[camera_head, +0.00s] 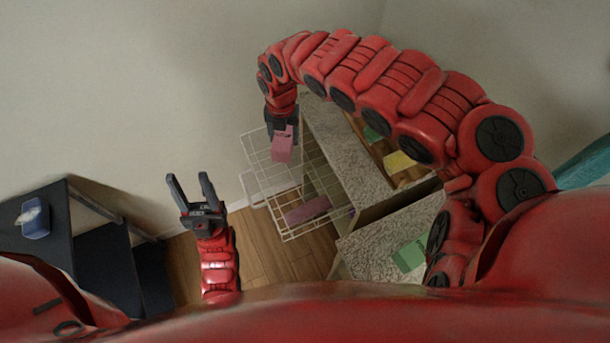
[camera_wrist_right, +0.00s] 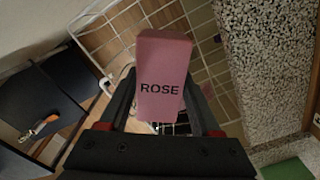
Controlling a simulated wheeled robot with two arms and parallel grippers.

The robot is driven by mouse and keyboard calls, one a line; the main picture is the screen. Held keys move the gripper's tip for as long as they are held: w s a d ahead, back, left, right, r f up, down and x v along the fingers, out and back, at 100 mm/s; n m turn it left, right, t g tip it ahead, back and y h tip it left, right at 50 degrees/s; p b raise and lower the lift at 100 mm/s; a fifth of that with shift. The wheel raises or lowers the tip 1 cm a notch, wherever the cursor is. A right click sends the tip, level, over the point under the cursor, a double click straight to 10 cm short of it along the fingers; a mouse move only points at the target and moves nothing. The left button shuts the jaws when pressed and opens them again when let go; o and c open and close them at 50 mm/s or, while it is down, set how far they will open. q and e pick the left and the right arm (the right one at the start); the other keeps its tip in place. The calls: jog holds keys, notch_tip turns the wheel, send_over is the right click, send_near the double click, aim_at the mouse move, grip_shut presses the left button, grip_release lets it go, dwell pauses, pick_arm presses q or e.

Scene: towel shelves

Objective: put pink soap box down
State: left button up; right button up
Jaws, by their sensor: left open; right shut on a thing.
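The pink soap box (camera_head: 282,146) is held in my right gripper (camera_head: 282,124), above a white wire rack. In the right wrist view the box (camera_wrist_right: 161,80) shows the word ROSE and sits between the two fingers of the right gripper (camera_wrist_right: 160,115). My left gripper (camera_head: 192,190) is open and empty, with its fingers pointing up in the picture, left of the rack. Another pink item (camera_head: 308,210) lies on a lower level of the wire rack (camera_head: 268,186).
A speckled stone-topped unit (camera_head: 352,135) stands right of the rack. A green box (camera_head: 410,256) lies on a second speckled top, and a yellow item (camera_head: 398,161) is in the unit. A dark shelf (camera_head: 62,225) with a blue tissue box (camera_head: 36,219) stands at the left.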

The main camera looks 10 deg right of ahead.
aim_at(281, 151)
jog(key=f+n, duration=0.1)
jog(key=n, duration=0.1)
jog(key=s+f+n, duration=0.1)
jog(key=n, duration=0.1)
jog(key=s+a+f+n, duration=0.1)
jog(key=n, duration=0.1)
jog(key=shift+s, duration=0.25)
jog(key=shift+n, duration=0.4)
jog(key=f+b, duration=0.1)
jog(key=f, duration=0.1)
jog(key=f+b, duration=0.3)
jog(key=f, duration=0.1)
jog(key=shift+s+a+f, duration=0.1)
jog(key=shift+s+a, duration=0.05)
jog(key=shift+a, duration=0.1)
notch_tip(281, 151, down, 4)
jog(key=shift+r, duration=0.1)
jog(key=shift+d, duration=0.1)
